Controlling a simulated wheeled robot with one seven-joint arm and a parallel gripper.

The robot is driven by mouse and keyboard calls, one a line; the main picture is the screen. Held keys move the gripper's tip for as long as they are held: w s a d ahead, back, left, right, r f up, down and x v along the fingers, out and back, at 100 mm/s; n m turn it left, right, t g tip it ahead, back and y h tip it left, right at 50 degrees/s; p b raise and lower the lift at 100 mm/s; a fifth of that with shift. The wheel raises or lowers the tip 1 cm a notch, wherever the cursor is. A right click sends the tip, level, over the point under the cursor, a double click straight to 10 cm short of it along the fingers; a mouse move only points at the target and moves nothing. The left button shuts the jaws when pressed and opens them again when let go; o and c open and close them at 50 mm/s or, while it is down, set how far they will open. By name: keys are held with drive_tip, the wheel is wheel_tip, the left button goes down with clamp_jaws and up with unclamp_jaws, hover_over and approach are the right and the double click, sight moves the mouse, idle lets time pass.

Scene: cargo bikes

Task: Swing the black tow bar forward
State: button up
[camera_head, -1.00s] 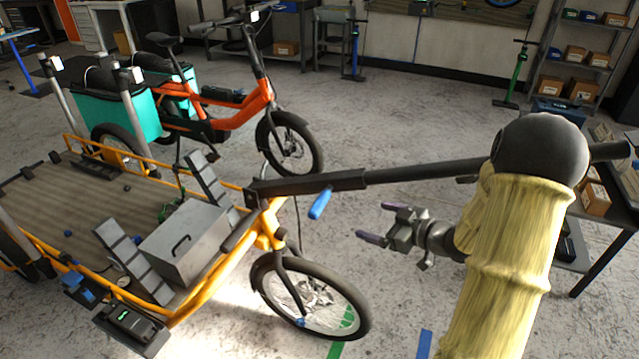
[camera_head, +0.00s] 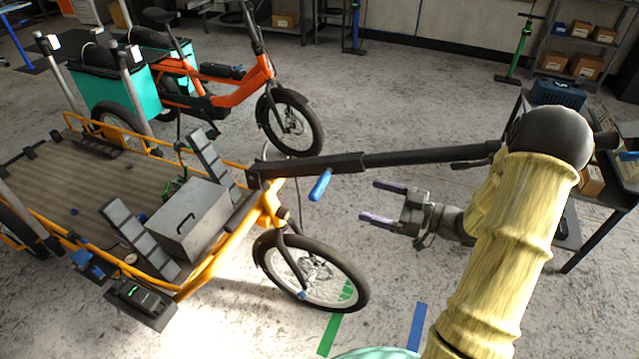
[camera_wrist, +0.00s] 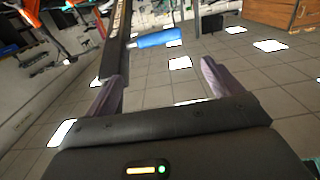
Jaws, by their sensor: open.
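The black tow bar (camera_head: 400,159) runs from the front corner of the yellow cargo bike (camera_head: 262,208) to the right, where my arm partly overlaps its far end in the head view. A blue handle (camera_head: 320,185) hangs below the bar near the bike. My gripper (camera_head: 378,202) is open and empty, to the right of the blue handle and below the bar, with its fingers pointing left. In the wrist view the blue handle (camera_wrist: 155,39) and part of the tow bar (camera_wrist: 116,45) show ahead, beyond the spread fingertips (camera_wrist: 163,72). The gripper touches neither.
The bike's front wheel (camera_head: 312,273) stands below the bar. A metal box (camera_head: 190,222) sits on its deck. An orange bike (camera_head: 235,90) stands behind. A dark table (camera_head: 600,200) and shelves (camera_head: 580,50) are at the right. Open floor lies between.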

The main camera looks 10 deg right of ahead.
sight(323, 185)
drive_tip(key=x, duration=1.4)
drive_tip(key=shift+w+a, duration=0.2)
drive_tip(key=shift+a, duration=0.1)
